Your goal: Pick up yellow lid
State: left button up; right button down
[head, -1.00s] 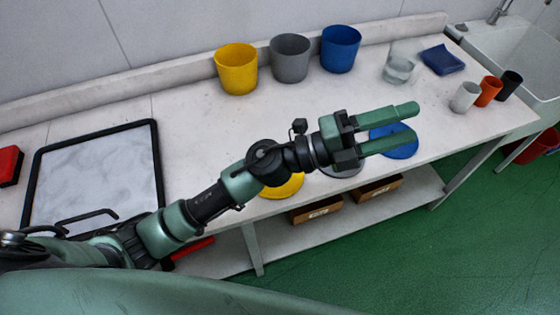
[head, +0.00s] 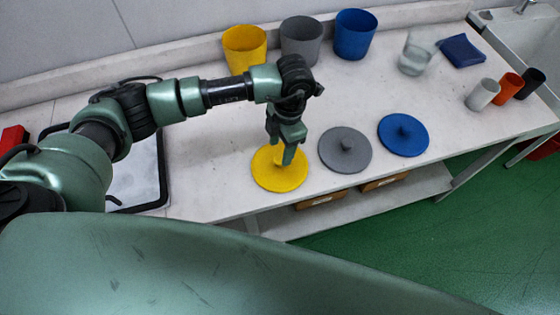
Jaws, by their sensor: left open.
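The yellow lid (head: 266,178) lies flat on the white worktop near its front edge. It is a round disc with a knob in its middle. My left gripper (head: 282,158) points down over the lid, with its green fingers open at the knob. The fingers partly hide the knob, and I cannot tell whether they touch it. My right gripper is not in view.
A grey lid (head: 340,160) and a blue lid (head: 404,143) lie to the right. Yellow (head: 244,50), grey (head: 302,40) and blue (head: 355,35) buckets stand behind. A black-framed tray (head: 150,165) is at left. Small cups (head: 482,94) stand at right.

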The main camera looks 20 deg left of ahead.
aim_at(280, 159)
pick_arm(q)
jog(key=f, duration=0.1)
jog(key=f+p, duration=0.2)
jog(key=shift+s+f, duration=0.25)
jog(key=shift+f, duration=0.1)
jog(key=shift+s+f, duration=0.1)
jog(key=shift+f, duration=0.35)
grip_shut()
